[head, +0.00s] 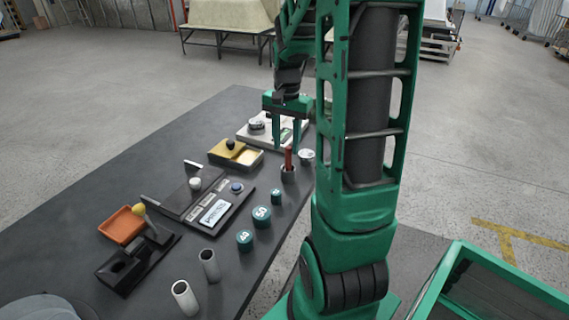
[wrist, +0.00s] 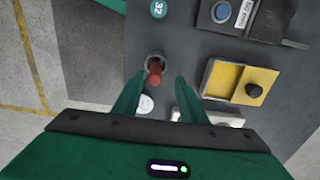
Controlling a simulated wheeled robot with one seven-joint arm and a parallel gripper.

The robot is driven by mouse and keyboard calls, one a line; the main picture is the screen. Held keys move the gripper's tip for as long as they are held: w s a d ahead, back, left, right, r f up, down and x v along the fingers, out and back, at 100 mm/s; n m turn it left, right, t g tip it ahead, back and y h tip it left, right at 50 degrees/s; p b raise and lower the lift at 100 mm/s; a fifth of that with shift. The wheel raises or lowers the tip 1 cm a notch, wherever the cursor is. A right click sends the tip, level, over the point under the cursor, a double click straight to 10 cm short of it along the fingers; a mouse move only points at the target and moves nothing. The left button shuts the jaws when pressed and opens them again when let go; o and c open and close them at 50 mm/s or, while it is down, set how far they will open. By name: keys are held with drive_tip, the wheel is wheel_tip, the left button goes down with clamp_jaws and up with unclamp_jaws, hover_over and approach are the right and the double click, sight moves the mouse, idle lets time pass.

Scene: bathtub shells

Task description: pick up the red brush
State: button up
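The red brush (head: 288,158) stands upright in a small grey cup (head: 288,174) near the right edge of the dark table. In the wrist view the brush (wrist: 155,74) points up toward the camera, with the cup's rim (wrist: 156,57) around it. My gripper (head: 287,146) is open above and by the brush, its two green fingers pointing down. In the wrist view the brush shows a little beyond the gap between the fingertips (wrist: 156,80). I see nothing held. Whether a finger touches the brush cannot be told.
On the table (head: 150,165) are a yellow box (head: 236,153), a white tray (head: 258,136), a round white item (head: 306,155), green weights (head: 262,216), two grey tubes (head: 209,264) and an orange tray (head: 122,225). The cup stands close to the table's right edge.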

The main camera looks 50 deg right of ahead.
sight(288, 169)
drive_tip(key=f, duration=0.3)
drive_tip(key=shift+s+f, duration=0.3)
drive_tip(key=shift+s, duration=0.1)
drive_tip(key=shift+f, duration=0.6)
drive_tip(key=shift+c, duration=0.5)
clamp_jaws()
drive_tip(key=shift+r, duration=0.1)
